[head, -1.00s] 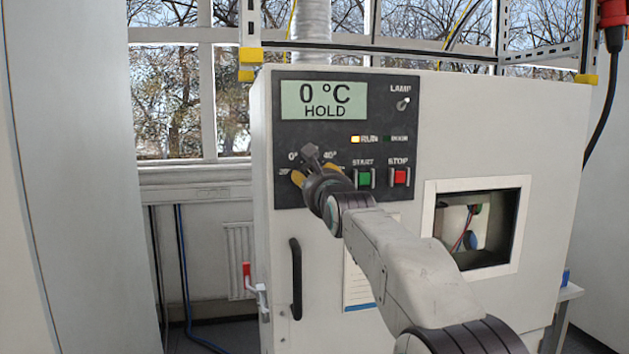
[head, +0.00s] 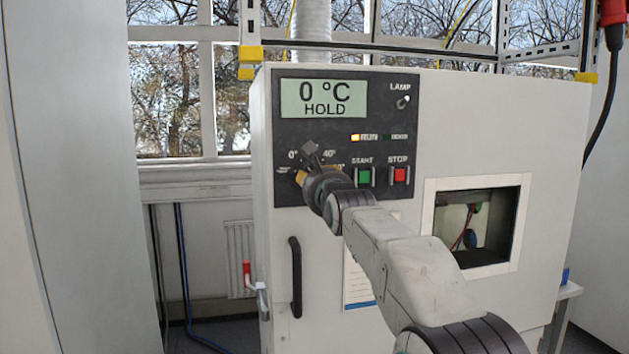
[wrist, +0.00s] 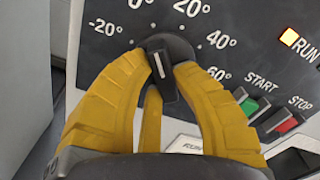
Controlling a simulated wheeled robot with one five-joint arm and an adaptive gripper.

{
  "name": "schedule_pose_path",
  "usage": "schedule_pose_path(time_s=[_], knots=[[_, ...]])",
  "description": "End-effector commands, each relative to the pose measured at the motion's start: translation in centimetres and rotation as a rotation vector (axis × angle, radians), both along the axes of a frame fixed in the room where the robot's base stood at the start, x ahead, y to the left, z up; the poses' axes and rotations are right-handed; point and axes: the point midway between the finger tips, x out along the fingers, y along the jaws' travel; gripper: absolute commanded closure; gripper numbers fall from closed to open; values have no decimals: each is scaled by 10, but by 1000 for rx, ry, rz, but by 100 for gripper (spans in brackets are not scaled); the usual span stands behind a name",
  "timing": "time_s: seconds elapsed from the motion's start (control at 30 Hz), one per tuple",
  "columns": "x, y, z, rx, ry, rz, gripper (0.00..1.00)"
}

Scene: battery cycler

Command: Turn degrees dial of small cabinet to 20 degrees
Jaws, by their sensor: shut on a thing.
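The small cabinet (head: 470,120) has a dark control panel with a degrees dial (wrist: 163,66) on it. In the wrist view the dial is a black knob with a white pointer line, and the scale around it reads from -20° to 60°. The pointer line aims up and slightly left, near the 0° mark. The display (head: 324,99) reads 0 °C HOLD.
Right of the dial are the green START button (head: 364,176) and the red STOP button (head: 400,175). A LAMP switch (head: 403,102) is above them. A lit RUN lamp (wrist: 289,37) is to the right. A black door handle (head: 296,277) is below.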

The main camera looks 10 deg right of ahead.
Motion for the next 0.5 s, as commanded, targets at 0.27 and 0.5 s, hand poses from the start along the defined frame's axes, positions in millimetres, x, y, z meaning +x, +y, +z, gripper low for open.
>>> schedule_pose_path(time_s=[0.27,0.5], knots=[[0,1,-1,123,-1,2,100],[0,2,-1,298,-1,4,100]])
